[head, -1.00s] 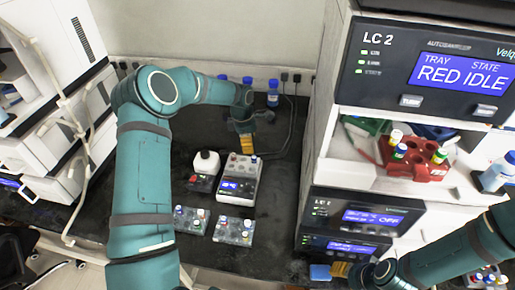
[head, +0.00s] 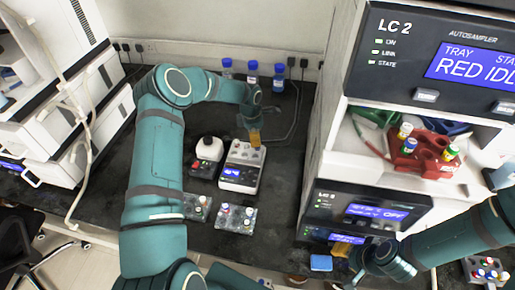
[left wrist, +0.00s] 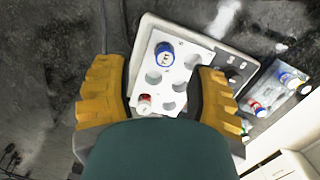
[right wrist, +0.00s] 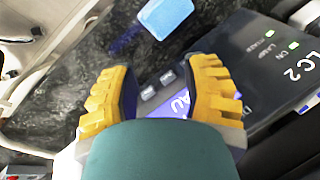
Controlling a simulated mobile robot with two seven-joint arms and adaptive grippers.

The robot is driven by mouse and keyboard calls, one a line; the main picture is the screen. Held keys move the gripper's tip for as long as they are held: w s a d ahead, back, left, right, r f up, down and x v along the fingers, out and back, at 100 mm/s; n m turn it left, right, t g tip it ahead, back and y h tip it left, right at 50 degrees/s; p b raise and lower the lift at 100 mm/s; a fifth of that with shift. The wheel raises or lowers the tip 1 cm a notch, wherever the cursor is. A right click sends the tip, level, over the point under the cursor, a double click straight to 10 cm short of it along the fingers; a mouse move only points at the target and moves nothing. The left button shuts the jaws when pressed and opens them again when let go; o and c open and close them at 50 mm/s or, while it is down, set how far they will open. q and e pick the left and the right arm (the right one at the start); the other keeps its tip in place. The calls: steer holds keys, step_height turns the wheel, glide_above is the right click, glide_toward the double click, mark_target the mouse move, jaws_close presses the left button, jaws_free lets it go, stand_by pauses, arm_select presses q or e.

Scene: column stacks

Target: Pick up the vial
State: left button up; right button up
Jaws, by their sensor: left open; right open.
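My left gripper (head: 255,137) is open above the back of a white block device (head: 240,177) with a small blue display. In the left wrist view, the open fingers (left wrist: 163,72) straddle its white holed top. A blue-capped vial (left wrist: 164,56) and a red-capped vial (left wrist: 144,103) stand in its holes between the fingers, with no visible contact. Several other holes are empty. Which vial is meant cannot be told. My right gripper (head: 345,250) is open and empty beside a blue pad (head: 321,262), in front of the instrument stack.
Two small racks with vials (head: 236,219) (head: 197,207) stand in front of the device. Blue-capped bottles (head: 252,76) line the wall. The instrument stack (head: 325,150) rises at right, holding a red vial tray (head: 415,160).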

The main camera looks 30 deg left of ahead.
arm_select(q)
steer(key=shift+s+d+f, duration=0.1)
steer(key=shift+d+f, duration=0.1)
steer(key=shift+f, duration=1)
steer(key=shift+d+f, duration=0.15)
steer(key=shift+f, duration=1)
jaws_close()
